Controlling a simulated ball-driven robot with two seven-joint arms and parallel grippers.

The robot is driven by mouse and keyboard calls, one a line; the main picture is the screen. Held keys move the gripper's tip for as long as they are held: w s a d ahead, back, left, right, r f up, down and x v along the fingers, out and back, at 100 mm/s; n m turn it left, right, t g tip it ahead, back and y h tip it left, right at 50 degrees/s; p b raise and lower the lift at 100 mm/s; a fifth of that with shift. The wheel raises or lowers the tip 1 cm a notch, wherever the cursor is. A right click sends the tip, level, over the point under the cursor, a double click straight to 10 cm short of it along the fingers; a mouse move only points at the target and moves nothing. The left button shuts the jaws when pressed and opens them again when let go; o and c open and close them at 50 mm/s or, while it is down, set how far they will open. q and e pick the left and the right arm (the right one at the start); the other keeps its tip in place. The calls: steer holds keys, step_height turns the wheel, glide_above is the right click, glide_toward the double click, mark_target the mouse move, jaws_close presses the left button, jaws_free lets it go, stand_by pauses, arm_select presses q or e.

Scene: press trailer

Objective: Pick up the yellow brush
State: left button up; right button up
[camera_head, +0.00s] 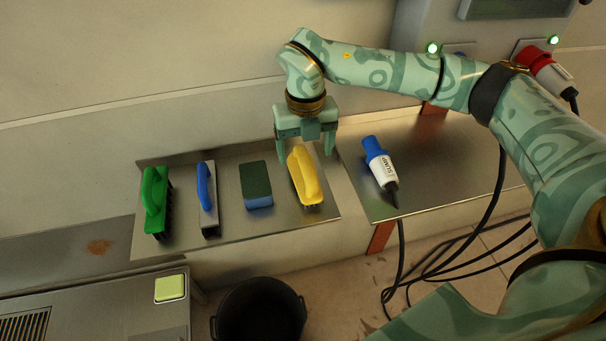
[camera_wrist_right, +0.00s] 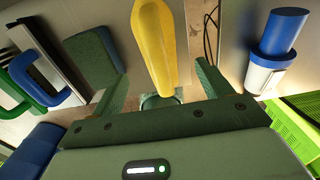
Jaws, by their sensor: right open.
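The yellow brush (camera_head: 305,178) lies on a metal shelf (camera_head: 270,227), at the right end of a row of cleaning tools. Its yellow handle also shows in the wrist view (camera_wrist_right: 156,45), between the two fingers. My right gripper (camera_head: 306,150) is open, just behind and above the far end of the yellow brush in the head view. Its fingers are spread to either side of the handle, and no contact with it can be seen. My left gripper is not in view.
On the shelf, left of the yellow brush, are a sponge (camera_head: 256,185), a blue-handled tool (camera_head: 207,195) and a green brush (camera_head: 155,200). A blue and white plug (camera_head: 382,165) lies on the metal plate to the right. A black bucket (camera_head: 258,312) stands below.

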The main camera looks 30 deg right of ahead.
mark_target(305, 160)
step_height(305, 160, down, 6)
steer(key=shift+f+b, duration=0.2)
steer(key=shift+b, duration=0.75)
steer(key=shift+s+r, duration=0.1)
steer(key=shift+c, duration=0.4)
steer(key=c, duration=1.1)
steer(key=shift+o, duration=0.2)
steer(key=shift+r, duration=0.1)
steer(key=shift+r, duration=0.3)
step_height(305, 160, up, 3)
steer(key=shift+f+p, duration=0.2)
steer(key=shift+p, duration=0.55)
steer(key=s+r, duration=0.1)
steer(key=r, duration=0.1)
steer(key=s+a+r+p, duration=0.1)
steer(key=r, duration=0.1)
steer(key=s+a+r+p, duration=0.1)
steer(key=s+r, duration=0.1)
steer(key=shift+a, duration=0.1)
steer(key=s+a+r+p, duration=0.1)
steer(key=s+a+r, duration=0.2)
steer(key=s, duration=0.5)
steer(key=shift+s+a+r, duration=0.2)
steer(key=shift+a+r, duration=0.15)
steer(key=shift+a, duration=0.3)
